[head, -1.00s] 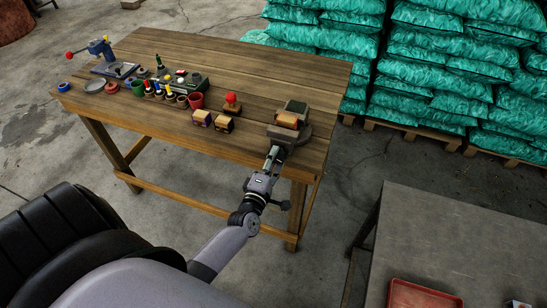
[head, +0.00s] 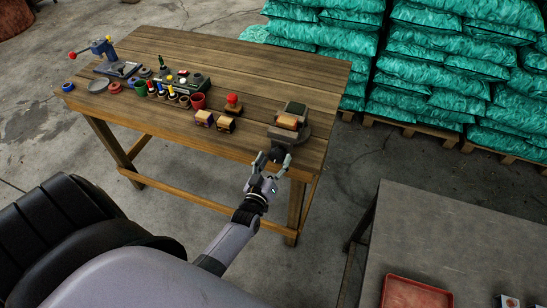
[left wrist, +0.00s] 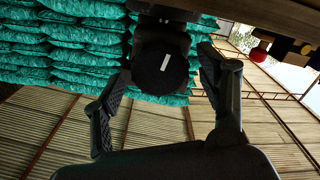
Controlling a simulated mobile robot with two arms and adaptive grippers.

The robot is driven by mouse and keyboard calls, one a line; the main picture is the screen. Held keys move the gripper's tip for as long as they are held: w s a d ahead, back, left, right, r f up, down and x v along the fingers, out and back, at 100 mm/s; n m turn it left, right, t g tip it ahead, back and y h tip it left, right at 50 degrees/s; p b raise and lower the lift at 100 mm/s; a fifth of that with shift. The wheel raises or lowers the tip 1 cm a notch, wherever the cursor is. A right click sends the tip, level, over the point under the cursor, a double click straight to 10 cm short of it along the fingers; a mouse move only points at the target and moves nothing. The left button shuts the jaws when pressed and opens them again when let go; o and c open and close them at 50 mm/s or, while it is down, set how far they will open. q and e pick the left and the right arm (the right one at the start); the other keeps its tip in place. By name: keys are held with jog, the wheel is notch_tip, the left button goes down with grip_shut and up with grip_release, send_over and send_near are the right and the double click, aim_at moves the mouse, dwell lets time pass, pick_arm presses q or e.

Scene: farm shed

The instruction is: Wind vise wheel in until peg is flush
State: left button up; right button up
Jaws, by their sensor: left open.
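The vise (head: 292,109) stands at the right end of the wooden bench, with an orange-brown block (head: 287,122) between its jaws. Its dark round wheel (head: 277,154) faces the near edge; in the left wrist view the wheel (left wrist: 160,68) shows a white mark on its face. My left gripper (head: 273,160) is open in front of the wheel. In the left wrist view its fingers (left wrist: 165,75) are spread on either side of the wheel, with gaps visible. I cannot make out the peg. My right gripper is not in view.
The wooden bench (head: 240,70) also holds small wooden blocks (head: 204,118), a red knob (head: 232,100), cups and a blue press (head: 103,48). A grey table (head: 450,235) with a red tray (head: 416,292) stands at the right. Green bags are stacked behind.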

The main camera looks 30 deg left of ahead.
pick_arm(q)
jog(key=p+v, duration=0.1)
jog(key=v, duration=0.8)
dwell(0.5)
jog(key=s+d+f+m+g+h+b, duration=0.15)
jog(key=s+f, duration=0.25)
jog(key=f, duration=0.6)
jog(key=s+d+f+m+g+h+b, duration=0.1)
jog(key=s+d+f+m+g+b, duration=0.15)
jog(key=f, duration=0.75)
jog(key=s+d+f+m+g+h+b, duration=0.1)
jog(key=s+d+f+g+h+b, duration=0.2)
jog(key=f, duration=0.7)
jog(key=s+f+m+g+b, duration=0.2)
jog(key=s+f+g+b, duration=0.1)
jog(key=s+f, duration=0.7)
jog(key=s+f+m+g+y+b, duration=0.1)
jog(key=s+f+g+b, duration=0.3)
jog(key=s+f, duration=0.6)
jog(key=s+m+g, duration=0.1)
jog(key=s+g, duration=0.1)
jog(key=s, duration=0.5)
jog(key=shift+m, duration=0.4)
